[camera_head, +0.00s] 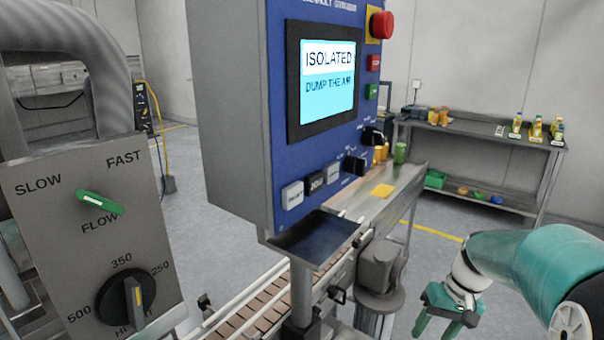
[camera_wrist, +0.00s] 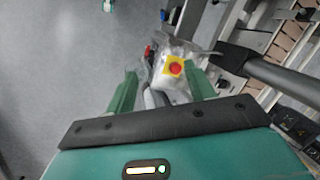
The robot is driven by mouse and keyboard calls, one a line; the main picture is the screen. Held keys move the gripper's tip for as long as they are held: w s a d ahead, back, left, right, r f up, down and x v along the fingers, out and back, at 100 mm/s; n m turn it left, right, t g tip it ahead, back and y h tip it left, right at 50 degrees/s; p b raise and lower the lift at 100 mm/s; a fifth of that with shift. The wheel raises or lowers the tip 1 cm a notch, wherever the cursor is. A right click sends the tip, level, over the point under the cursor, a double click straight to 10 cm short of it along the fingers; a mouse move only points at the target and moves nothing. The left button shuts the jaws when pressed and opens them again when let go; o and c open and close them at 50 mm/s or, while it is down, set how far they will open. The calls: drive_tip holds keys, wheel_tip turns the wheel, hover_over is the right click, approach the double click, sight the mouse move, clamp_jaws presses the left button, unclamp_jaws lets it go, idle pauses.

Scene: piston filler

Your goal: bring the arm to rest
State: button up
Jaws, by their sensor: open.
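My gripper (camera_head: 440,315) is at the lower right of the head view, on the end of my teal and white arm. It is in free air to the right of the conveyor and the control cabinet. In the wrist view my gripper (camera_wrist: 160,95) shows two green fingers spread apart with nothing held between them. Beyond the fingers is a pale machine part with a red button on a yellow plate (camera_wrist: 175,67). It appears apart from the fingers.
A blue control cabinet (camera_head: 235,120) reads ISOLATED, DUMP THE AIR. A grey panel (camera_head: 60,220) has a green FLOW handle (camera_head: 100,202) and a black knob (camera_head: 127,296). A slatted conveyor (camera_head: 245,318) runs below. A bench (camera_head: 470,127) with bottles stands behind.

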drive_tip(key=s+a+r+t+h, duration=0.1)
drive_tip(key=s+a+r+t, duration=0.2)
drive_tip(key=s+a+r, duration=0.2)
drive_tip(key=s+a+r+n+t+h, duration=0.1)
drive_tip(key=s+a+r, duration=0.4)
drive_tip(key=s, duration=0.6)
drive_tip(key=shift+a+r+t+h, duration=0.3)
drive_tip(key=shift+a+t+h, duration=0.3)
drive_tip(key=shift+a+t, duration=0.55)
drive_tip(key=shift+w+a, duration=0.1)
drive_tip(key=c, duration=0.4)
